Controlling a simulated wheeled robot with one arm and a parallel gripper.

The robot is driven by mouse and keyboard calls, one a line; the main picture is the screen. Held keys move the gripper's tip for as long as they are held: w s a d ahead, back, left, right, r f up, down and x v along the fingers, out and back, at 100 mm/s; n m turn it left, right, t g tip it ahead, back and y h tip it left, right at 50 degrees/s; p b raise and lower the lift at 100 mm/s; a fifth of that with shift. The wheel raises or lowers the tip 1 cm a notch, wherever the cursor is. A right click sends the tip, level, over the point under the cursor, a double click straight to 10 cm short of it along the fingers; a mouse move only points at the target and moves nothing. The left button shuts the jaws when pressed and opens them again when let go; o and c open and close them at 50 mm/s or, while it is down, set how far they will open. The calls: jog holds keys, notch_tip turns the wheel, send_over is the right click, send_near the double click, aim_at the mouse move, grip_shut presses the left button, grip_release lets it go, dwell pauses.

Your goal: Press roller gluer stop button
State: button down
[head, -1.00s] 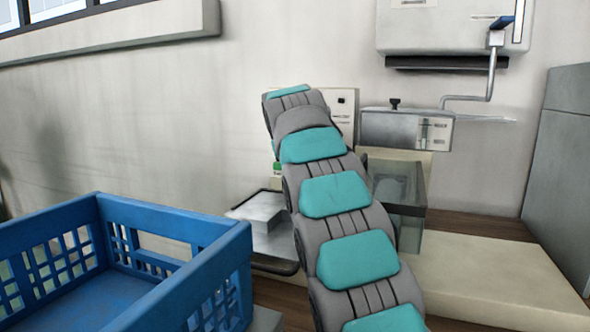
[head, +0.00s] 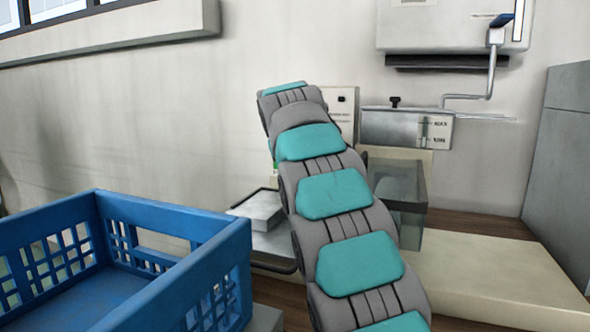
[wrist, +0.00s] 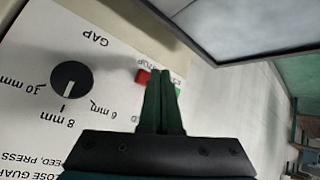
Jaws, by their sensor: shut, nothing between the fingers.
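In the wrist view, the red button (wrist: 143,76) sits on a white control panel (wrist: 60,125), with upside-down lettering beside it that seems to read STOP. A green button (wrist: 178,90) shows on the other side of my fingers, partly hidden by them. My gripper (wrist: 163,72) is shut and empty. Its dark green fingertips appear between the two buttons, just right of the red one; whether they touch the panel I cannot tell. In the head view my arm hides the gripper and both buttons; only part of the cream machine panel (head: 345,105) shows behind it.
A black GAP knob (wrist: 72,78) is on the panel. In the head view, a clear guard box (head: 408,205) stands right of my arm, a small metal tray (head: 275,243) left of it. A blue crate (head: 175,222) fills the lower left.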

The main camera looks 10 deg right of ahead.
jog(key=shift+s+a+b, duration=0.55)
jog(key=shift+s+a, duration=0.15)
jog(key=shift+s, duration=0.35)
jog(key=shift+s+a+b, duration=0.5)
jog(key=shift+s+a, duration=0.2)
jog(key=shift+s, duration=0.35)
